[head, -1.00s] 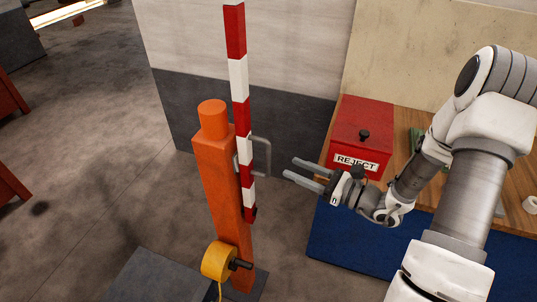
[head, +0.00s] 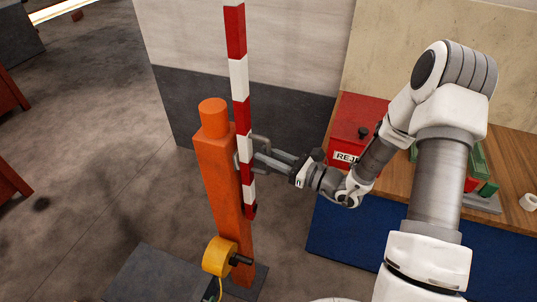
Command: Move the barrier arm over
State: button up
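The red-and-white striped barrier arm (head: 239,85) stands upright beside an orange post (head: 217,170). A grey loop handle (head: 262,141) sticks out from the right side of the barrier arm's lower part. My gripper (head: 268,158) reaches in from the right, with its fingers at the handle. The fingers look spread apart, one above the other. The handle partly overlaps the fingertips, so I cannot tell whether they touch it.
A yellow round part (head: 219,257) with a dark stub sits low on the post. A red REJECT box (head: 355,122) stands on the wooden bench (head: 507,170) at right, behind my arm. A dark grey block (head: 150,275) lies at lower left. Floor left of the post is clear.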

grip_shut()
dwell(1.1)
